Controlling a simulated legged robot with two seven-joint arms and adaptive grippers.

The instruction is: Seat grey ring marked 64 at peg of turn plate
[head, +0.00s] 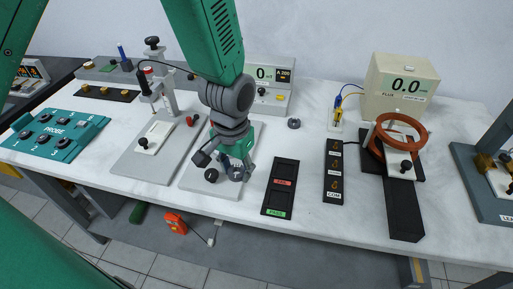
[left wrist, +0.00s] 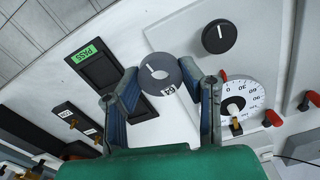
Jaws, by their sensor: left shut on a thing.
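My left gripper (head: 233,168) reaches down over the grey panel at the middle of the bench. In the left wrist view the left gripper (left wrist: 160,80) is shut on a grey ring (left wrist: 160,72), held flat between its fingertips. The ring also shows in the head view (head: 236,174). My right gripper is not in view.
A black knob (left wrist: 219,36) stands on the panel near the ring. A black PASS/FAIL tray (head: 280,187) lies right of the gripper. Another grey ring (head: 293,123) lies on the bench behind.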

